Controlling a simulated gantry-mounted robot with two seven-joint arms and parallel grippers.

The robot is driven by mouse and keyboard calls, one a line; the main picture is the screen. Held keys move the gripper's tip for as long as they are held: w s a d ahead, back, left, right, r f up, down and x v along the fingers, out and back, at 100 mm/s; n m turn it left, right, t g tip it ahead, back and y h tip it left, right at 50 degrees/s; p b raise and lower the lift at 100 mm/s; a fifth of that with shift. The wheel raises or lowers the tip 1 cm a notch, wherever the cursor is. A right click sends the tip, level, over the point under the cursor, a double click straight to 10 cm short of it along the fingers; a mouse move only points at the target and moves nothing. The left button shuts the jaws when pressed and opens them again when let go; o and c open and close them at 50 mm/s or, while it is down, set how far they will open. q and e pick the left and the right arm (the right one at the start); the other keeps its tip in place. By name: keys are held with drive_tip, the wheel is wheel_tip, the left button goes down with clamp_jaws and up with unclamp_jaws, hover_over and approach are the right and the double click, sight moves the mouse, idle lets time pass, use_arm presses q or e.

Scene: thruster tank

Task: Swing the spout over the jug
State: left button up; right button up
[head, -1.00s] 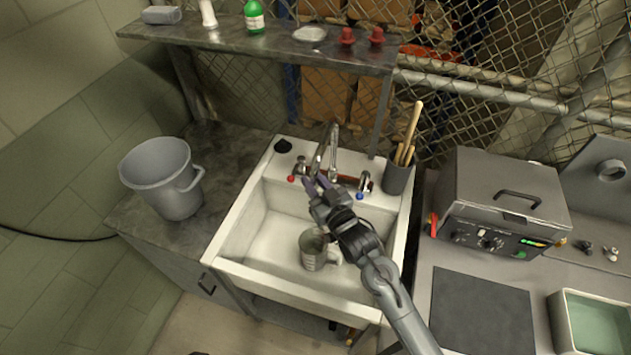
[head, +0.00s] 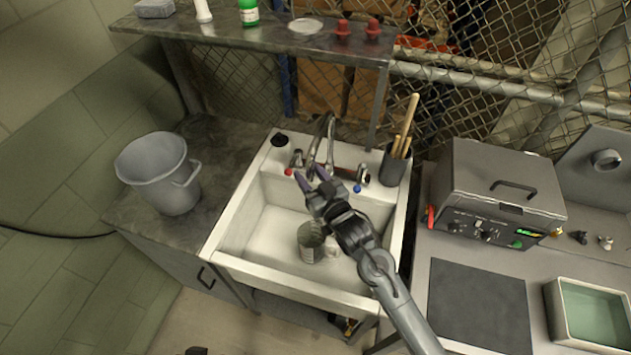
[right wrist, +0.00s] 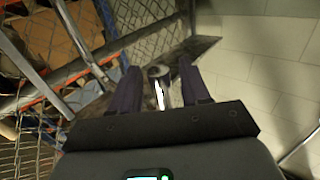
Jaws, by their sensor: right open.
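The curved metal spout (head: 322,132) rises at the back of the white sink (head: 232,238) and arches forward. The metal jug (head: 311,250) stands upright in the basin, in front of the spout and partly hidden by my right arm. My right gripper (head: 311,176) is open, with its dark fingers at the spout's lower end. In the right wrist view a bright, thin metal part, apparently the spout (right wrist: 159,92), shows between the open fingers (right wrist: 158,88). I cannot tell whether either finger touches it. My left gripper is not in view.
Taps with a red knob (head: 288,172) and a blue knob (head: 357,188) flank the spout. A pot of wooden handles (head: 394,166) stands at the sink's back right. A grey bucket (head: 160,175) stands on the left counter. A shelf (head: 270,38) crosses above the sink.

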drive_tip(key=v, duration=1)
drive_tip(key=shift+s+d, duration=0.2)
drive_tip(key=shift+s, duration=0.1)
drive_tip(key=s+d+f+m+g+h, duration=0.2)
drive_tip(key=s+d+f, duration=0.1)
drive_tip(key=s+f, duration=0.35)
drive_tip(key=s+d+f+m+g+h, duration=0.1)
drive_tip(key=s+d+f+g+h, duration=0.15)
drive_tip(key=s+f, duration=0.35)
drive_tip(key=s+d+g+h, duration=0.1)
drive_tip(key=s+d+g, duration=0.3)
drive_tip(key=s, duration=0.4)
drive_tip(key=s+d+g+h, duration=0.2)
drive_tip(key=s+d+g, duration=0.2)
drive_tip(key=s, duration=0.3)
wheel_tip(320, 180, up, 22)
drive_tip(key=p, duration=2.2)
drive_tip(key=shift+s+d+f, duration=0.2)
drive_tip(key=shift+s, duration=0.2)
